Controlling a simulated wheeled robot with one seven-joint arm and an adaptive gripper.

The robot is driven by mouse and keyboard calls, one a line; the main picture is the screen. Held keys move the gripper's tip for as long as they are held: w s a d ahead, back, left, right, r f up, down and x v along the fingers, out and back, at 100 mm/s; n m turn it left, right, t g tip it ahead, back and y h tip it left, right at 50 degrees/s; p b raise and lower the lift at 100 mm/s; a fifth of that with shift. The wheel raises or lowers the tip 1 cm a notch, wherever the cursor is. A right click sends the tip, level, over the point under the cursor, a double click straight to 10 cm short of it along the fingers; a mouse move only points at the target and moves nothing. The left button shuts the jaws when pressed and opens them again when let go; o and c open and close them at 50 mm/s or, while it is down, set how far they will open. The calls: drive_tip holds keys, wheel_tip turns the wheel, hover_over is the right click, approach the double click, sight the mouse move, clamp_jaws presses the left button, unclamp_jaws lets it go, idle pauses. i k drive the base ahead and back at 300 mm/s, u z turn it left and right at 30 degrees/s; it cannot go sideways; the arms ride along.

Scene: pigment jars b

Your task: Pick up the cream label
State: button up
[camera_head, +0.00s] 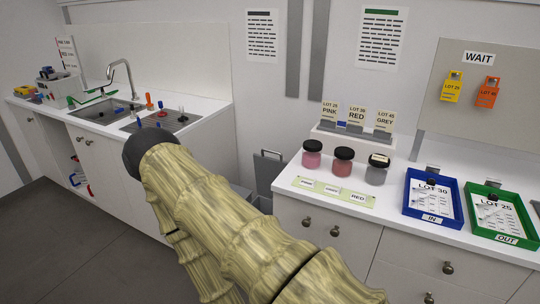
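A small cream label (379,158) appears to lie on the dark lid of the grey jar (376,170), the rightmost of three jars on the white counter. Several cream cards, including the PINK card (329,111), RED card (355,117) and GREY card (385,120), stand in a white holder (352,139) behind the jars. I cannot tell which of these is the task's label. My arm crosses the lower middle of the view; my gripper is not visible.
A pale green strip (313,190) with small name tags lies before the pink jar (312,154) and red jar (342,161). A blue IN tray (409,208) and green OUT tray (478,230) stand right. A sink (104,114) is left. Open floor (70,230) shows lower left.

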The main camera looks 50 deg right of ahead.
sight(376, 157)
drive_tip(key=z, duration=2.3)
drive_tip(key=k, duration=1.15)
drive_tip(key=u, duration=1.15)
drive_tip(key=i, duration=1.6)
drive_tip(key=z, duration=0.5)
